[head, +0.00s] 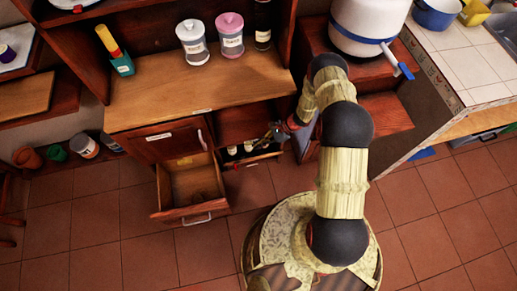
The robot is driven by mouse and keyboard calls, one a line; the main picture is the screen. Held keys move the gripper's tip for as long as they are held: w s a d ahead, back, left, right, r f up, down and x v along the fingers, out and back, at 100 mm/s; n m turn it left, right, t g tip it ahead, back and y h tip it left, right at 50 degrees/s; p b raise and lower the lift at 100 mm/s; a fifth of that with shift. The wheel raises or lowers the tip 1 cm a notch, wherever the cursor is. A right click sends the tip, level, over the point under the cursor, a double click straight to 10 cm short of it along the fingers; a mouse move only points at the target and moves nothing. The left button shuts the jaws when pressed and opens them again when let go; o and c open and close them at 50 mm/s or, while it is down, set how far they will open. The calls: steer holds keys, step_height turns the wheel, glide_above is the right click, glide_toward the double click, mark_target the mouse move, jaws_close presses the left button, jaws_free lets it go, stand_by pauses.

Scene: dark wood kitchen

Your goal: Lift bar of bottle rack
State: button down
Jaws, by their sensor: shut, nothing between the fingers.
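The bottle rack (252,160) is in the open lower part of the wooden cabinet, in the middle of the head view. Its bar shows as a thin line low across the front, with a few bottles (232,150) with pale labels behind it. My gripper (271,137) is at the right side of this opening, above the rack's right part. It looks shut and empty. It is small in the picture, so I cannot tell whether it touches the bar. My gripper and arm hide the right end of the rack.
An open empty drawer (188,187) juts out left of the rack. The wooden counter (190,98) above holds two lidded jars and a dark bottle. A red-brown wooden unit (375,117) with a white container stands close on the right. The tiled floor (130,225) in front is clear.

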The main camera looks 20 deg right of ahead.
steer(key=shift+r, duration=2.1)
